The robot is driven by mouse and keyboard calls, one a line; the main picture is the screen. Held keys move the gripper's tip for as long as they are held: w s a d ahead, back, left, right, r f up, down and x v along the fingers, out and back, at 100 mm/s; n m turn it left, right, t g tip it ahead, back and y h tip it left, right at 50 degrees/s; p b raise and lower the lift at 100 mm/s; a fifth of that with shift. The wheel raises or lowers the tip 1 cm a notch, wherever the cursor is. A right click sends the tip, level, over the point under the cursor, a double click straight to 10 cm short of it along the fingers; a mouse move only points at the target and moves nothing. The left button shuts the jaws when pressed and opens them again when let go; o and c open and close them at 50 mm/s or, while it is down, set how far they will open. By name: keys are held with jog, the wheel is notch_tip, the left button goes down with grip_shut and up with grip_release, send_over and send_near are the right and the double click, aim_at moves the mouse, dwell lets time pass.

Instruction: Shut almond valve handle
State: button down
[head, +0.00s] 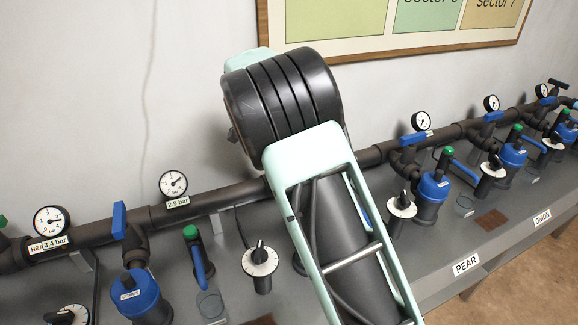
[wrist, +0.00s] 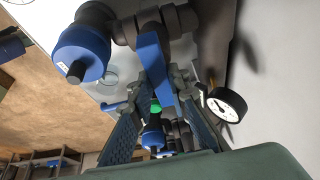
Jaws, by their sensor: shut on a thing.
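In the wrist view a blue valve handle (wrist: 153,52) on the dark pipe fitting stands between the two fingers of my gripper (wrist: 160,82). The fingers are closed on it. No almond label is readable, so I cannot confirm from lettering which valve this is. In the head view my arm hides my gripper and most of this station; only a sliver of blue shows behind the arm. A blue filter or valve body (wrist: 83,50) hangs beside the handle in the wrist view.
The dark main pipe (head: 215,198) runs along the wall above the grey bench. Other blue handles (head: 120,220), a gauge (head: 172,185), a dial knob (head: 260,262) and a green-topped tap (head: 191,233) stand nearby. A gauge (wrist: 227,105) is close to my right finger. PEAR (head: 466,264) labels the bench edge.

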dwell(0.3)
jog(key=c, duration=1.8)
grip_release()
jog(key=shift+c, duration=0.2)
jog(key=v, duration=1.2)
notch_tip(320, 180, up, 3)
jog(key=p, duration=0.3)
